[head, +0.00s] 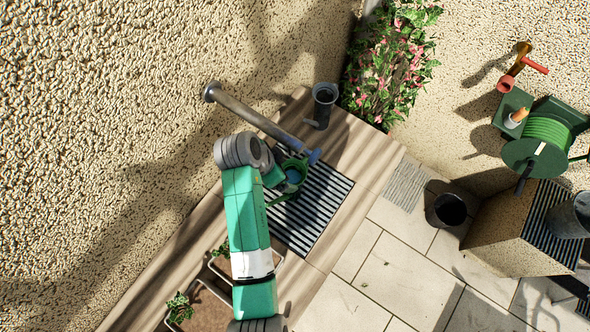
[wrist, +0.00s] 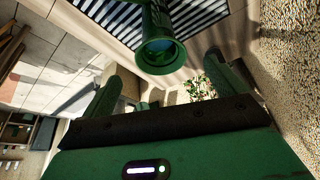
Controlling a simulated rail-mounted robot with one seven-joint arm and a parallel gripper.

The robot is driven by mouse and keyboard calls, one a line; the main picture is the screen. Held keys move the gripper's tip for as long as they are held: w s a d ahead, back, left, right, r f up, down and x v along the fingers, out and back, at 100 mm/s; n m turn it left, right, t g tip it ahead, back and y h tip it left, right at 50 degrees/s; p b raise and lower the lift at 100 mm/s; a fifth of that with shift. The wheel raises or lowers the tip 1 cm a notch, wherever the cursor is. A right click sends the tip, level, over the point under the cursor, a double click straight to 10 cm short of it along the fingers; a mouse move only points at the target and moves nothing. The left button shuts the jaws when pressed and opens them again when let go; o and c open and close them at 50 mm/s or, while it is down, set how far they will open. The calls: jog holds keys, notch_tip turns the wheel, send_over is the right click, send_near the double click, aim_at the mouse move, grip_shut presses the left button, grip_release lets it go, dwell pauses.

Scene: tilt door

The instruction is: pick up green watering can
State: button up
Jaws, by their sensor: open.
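The green watering can (head: 293,177) stands on the slatted grate below the wall pipe in the head view, partly hidden by my arm. In the wrist view the can (wrist: 158,52) shows at top centre, its round, bluish opening facing me. My gripper (wrist: 163,70) is open, one green finger on each side of the picture. The can appears in line with the gap, beyond the fingertips or near them; I cannot tell whether they touch. Nothing is held between the fingers. In the head view my gripper is mostly hidden behind my arm, at the can's left.
A metal pipe (head: 262,122) with a blue end juts from the wall above the grate (head: 318,208). A dark grey can (head: 324,100) stands behind. Planters (head: 205,308) sit at the front. A black pot (head: 449,210) and hose reel (head: 541,150) are at the right. The paving (head: 400,270) is open.

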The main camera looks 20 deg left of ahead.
aim_at(290, 173)
jog(key=x, duration=1)
jog(key=shift+d, duration=0.1)
jog(key=shift+c, duration=0.4)
